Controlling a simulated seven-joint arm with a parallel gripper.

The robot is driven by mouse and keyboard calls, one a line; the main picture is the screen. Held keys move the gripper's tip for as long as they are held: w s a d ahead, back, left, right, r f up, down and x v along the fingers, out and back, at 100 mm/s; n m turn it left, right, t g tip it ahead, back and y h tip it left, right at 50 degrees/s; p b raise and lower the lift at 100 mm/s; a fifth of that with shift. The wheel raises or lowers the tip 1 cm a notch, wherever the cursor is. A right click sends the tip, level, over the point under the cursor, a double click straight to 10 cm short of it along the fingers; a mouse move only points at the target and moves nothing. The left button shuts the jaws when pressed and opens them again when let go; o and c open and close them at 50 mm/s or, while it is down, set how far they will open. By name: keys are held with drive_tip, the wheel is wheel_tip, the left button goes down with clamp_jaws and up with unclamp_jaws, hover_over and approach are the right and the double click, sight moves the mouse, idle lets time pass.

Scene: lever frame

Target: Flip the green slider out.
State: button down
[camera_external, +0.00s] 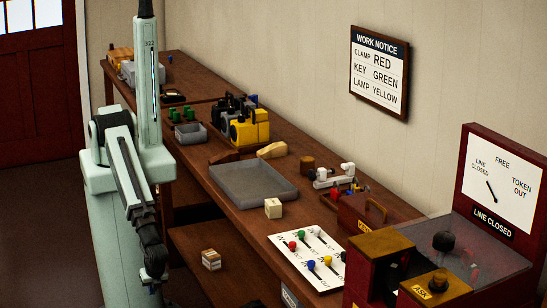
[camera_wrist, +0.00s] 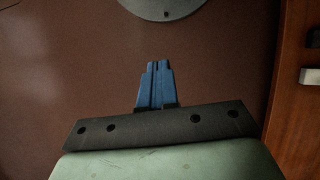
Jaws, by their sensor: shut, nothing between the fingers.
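The green slider (camera_external: 301,234) is a small green knob in a slot on the white panel (camera_external: 322,282), which lies on the table in the external view. It stands at the panel's far part, close to a red knob (camera_external: 293,245). Blue (camera_external: 311,265) and yellow (camera_external: 327,261) knobs sit nearer the front. The small lettering by the slots is too small to read surely. My gripper (camera_wrist: 157,64) shows in the wrist view with its blue fingers together and nothing between them. It hangs over the floor, left of the table and well apart from the panel. The wrist view does not show the slider.
A cream block (camera_external: 273,208) and a grey tray (camera_external: 246,190) lie beyond the panel. A red box with a handle (camera_external: 365,215) stands behind it. A red cabinet with a dial (camera_external: 497,200) stands at the right. A small block (camera_external: 211,259) sits on a lower shelf.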

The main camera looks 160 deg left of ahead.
drive_tip(key=w+a+r+t+h, duration=0.15)
drive_tip(key=w+a+r, duration=0.25)
drive_tip(key=w+r, duration=0.4)
drive_tip(key=w+a+r+t+y, duration=0.1)
drive_tip(key=w+a+r+t, duration=0.2)
drive_tip(key=w+a+r, duration=0.35)
drive_tip(key=w+a+r+t, duration=0.1)
drive_tip(key=w+a+r, duration=0.3)
drive_tip(key=r, duration=0.5)
drive_tip(key=w+a+r+n+t, duration=0.1)
drive_tip(key=w+a+r, duration=0.3)
drive_tip(key=r, duration=0.5)
drive_tip(key=w+a+r+t, duration=0.3)
drive_tip(key=w+a+r, duration=0.1)
drive_tip(key=a+r, duration=0.3)
drive_tip(key=shift+w+a+r+n, duration=0.1)
drive_tip(key=shift+w+r+n, duration=0.25)
drive_tip(key=shift+r, duration=0.55)
drive_tip(key=w+a+r+n+t, duration=0.1)
drive_tip(key=w+a+r, duration=0.3)
drive_tip(key=a, duration=0.4)
drive_tip(key=w+a+r+n+t, duration=0.1)
drive_tip(key=w+a+r, duration=0.3)
drive_tip(key=a, duration=0.4)
drive_tip(key=shift+w+a+r+n, duration=0.2)
drive_tip(key=shift+a+n, duration=0.15)
drive_tip(key=shift+n, duration=0.5)
drive_tip(key=shift+f, duration=0.1)
